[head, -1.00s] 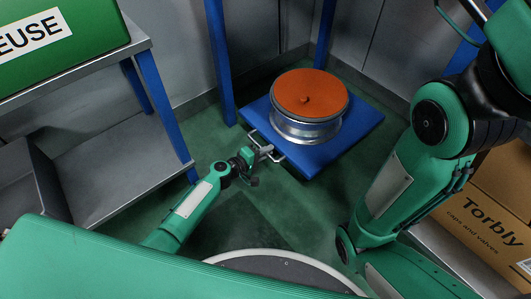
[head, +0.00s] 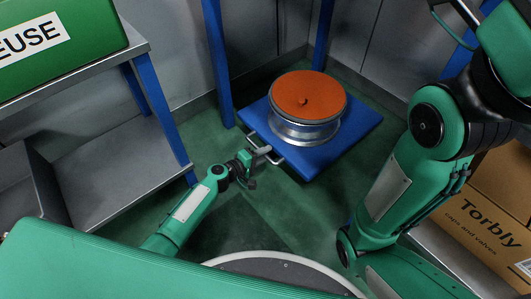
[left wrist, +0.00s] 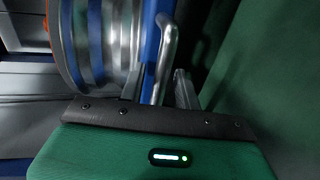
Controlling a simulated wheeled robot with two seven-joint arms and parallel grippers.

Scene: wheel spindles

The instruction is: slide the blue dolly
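The blue dolly (head: 345,149) stands on the green floor and carries a silver wheel rim with an orange disc (head: 308,94) on top. A grey bar handle (head: 279,159) is on its near left edge. My left gripper (head: 262,152) is at this handle. In the left wrist view the handle bar (left wrist: 165,55) runs down between the two fingers of my left gripper (left wrist: 158,88), with a narrow gap beside it, so the fingers look open around it. The rim (left wrist: 105,45) shows just left of it. My right arm is at the right; its gripper is out of view.
A grey shelf unit (head: 125,165) with blue legs stands at the left, with a green box (head: 60,45) on top. Blue posts (head: 218,65) rise behind the dolly near the grey walls. A Torbly carton (head: 490,215) stands at the right. The floor in front of the dolly is clear.

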